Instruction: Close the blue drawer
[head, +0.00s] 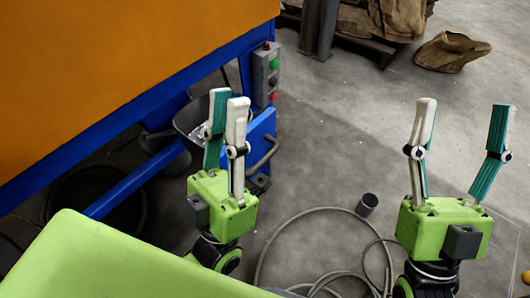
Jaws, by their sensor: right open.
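The blue drawer (263,128) is at the lower edge of the orange and blue machine, left of centre in the head view. Its blue front carries a dark bar handle (267,153). A dark grey tray with pale bits in it shows behind the front, so the drawer appears pulled out. My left gripper (229,97) points up in front of the tray and hides part of it. Its two fingers nearly overlap from this angle, and contact with the drawer cannot be told. My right gripper (465,103) is open and empty, well to the right of the drawer.
A grey control box (265,74) with green and red buttons is on the machine's corner above the drawer. A grey hose (285,225) and a short dark cylinder (367,204) lie on the floor between my grippers. Brown sacks (452,51) lie at the back right.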

